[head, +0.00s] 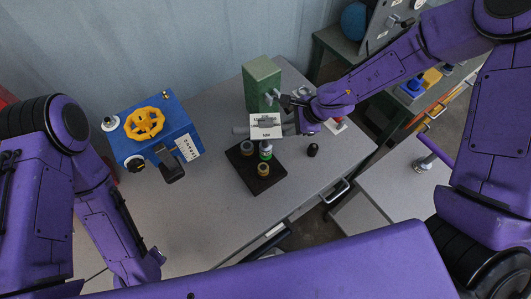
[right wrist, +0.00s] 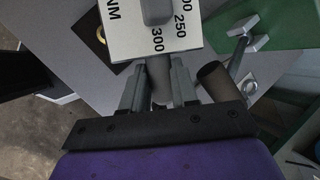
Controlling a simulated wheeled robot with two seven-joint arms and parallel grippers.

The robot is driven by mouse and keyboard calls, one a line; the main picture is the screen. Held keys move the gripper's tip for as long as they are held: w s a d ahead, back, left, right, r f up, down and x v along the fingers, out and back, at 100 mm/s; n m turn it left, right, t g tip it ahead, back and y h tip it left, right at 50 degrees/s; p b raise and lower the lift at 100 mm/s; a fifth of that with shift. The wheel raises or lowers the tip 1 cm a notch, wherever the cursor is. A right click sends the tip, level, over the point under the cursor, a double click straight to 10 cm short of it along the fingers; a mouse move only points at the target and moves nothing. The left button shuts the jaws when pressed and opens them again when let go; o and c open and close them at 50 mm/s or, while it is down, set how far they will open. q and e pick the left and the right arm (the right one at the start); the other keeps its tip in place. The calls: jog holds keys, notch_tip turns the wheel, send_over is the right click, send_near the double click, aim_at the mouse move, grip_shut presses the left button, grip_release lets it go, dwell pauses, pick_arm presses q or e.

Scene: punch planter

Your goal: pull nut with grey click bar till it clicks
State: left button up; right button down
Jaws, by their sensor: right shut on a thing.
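The grey click bar (head: 240,130) lies level above the table, with a white scale plate (head: 265,126) on it. In the right wrist view the plate (right wrist: 125,38) reads NM, 300 and 250. My right gripper (head: 290,112) is at the right end of the bar. In the right wrist view its two fingers are shut on the grey bar (right wrist: 160,84), just below the plate. The nut is not clearly visible. My left arm is at lower left, its fingers not visible.
A green block (head: 261,84) stands behind the bar. A blue box (head: 178,121) with a yellow handwheel (head: 144,124) stands at left. A small black knob (head: 312,150) is right of the base. The table front (head: 215,225) is clear.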

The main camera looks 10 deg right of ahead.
pick_arm(q)
jog(key=shift+f+b, duration=0.8)
jog(key=shift+f, duration=0.05)
pick_arm(e)
jog(key=shift+f, duration=1.35)
pick_arm(q)
jog(key=shift+r+p, duration=0.4)
pick_arm(e)
jog(key=shift+r, duration=0.15)
pick_arm(q)
jog(key=shift+r+p, duration=0.35)
jog(key=shift+r, duration=0.05)
pick_arm(e)
jog(key=shift+w, duration=0.15)
pick_arm(q)
jog(key=shift+r+p, duration=0.85)
jog(key=shift+p, duration=0.05)
pick_arm(e)
jog(key=shift+r, duration=0.7)
pick_arm(q)
jog(key=shift+f, duration=0.1)
pick_arm(e)
jog(key=shift+r, duration=3.65)
